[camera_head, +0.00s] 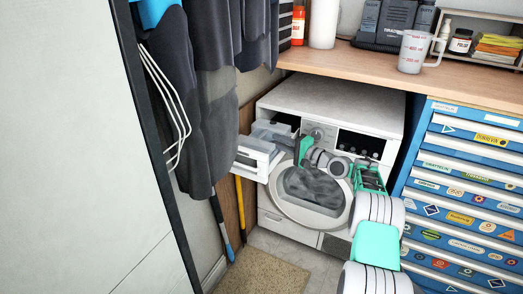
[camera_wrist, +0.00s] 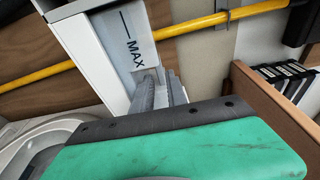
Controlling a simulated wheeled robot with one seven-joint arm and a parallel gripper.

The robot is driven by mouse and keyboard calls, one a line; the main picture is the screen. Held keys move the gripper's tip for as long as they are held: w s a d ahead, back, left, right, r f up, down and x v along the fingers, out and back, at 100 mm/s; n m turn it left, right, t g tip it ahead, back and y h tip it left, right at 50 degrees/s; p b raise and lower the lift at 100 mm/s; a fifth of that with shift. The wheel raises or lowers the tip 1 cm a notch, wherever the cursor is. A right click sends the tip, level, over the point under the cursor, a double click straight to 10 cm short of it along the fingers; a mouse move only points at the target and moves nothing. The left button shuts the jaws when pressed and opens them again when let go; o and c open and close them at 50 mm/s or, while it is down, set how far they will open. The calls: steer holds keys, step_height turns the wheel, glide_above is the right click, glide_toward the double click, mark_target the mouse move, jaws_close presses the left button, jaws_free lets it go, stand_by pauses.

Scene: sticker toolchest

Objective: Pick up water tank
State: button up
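The water tank (camera_head: 256,156) is a white drawer-like container with a clear body, pulled partly out of the upper left of a white front-loading machine (camera_head: 335,100). In the wrist view its wall with a "MAX" mark (camera_wrist: 135,35) rises just beyond my fingers. My gripper (camera_head: 298,147) reaches the tank from the right, in front of the machine. In the wrist view my gripper (camera_wrist: 162,90) has its grey fingers close together, with a narrow gap at the lower edge of the tank wall. They appear closed on that wall; the exact contact is partly hidden.
A blue tool chest (camera_head: 460,190) stands at the right. A wooden worktop (camera_head: 400,72) runs above the machine. Dark clothes (camera_head: 215,110) hang at the left near the tank. A yellow pole (camera_head: 241,208) stands behind the tank. A beige mat (camera_head: 265,275) lies on the floor.

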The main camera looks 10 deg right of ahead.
mark_target(264, 135)
steer(key=x, duration=0.3)
steer(key=b+x, duration=0.1)
steer(key=x, duration=0.1)
steer(key=shift+w+a+f, duration=0.15)
steer(key=shift+a+f, duration=0.1)
steer(key=shift+a, duration=0.15)
steer(key=shift+w+a+r, duration=0.1)
steer(key=shift+w+r, duration=0.05)
steer(key=shift+w, duration=0.05)
jaws_close()
stand_by(0.6)
steer(key=shift+r, duration=0.3)
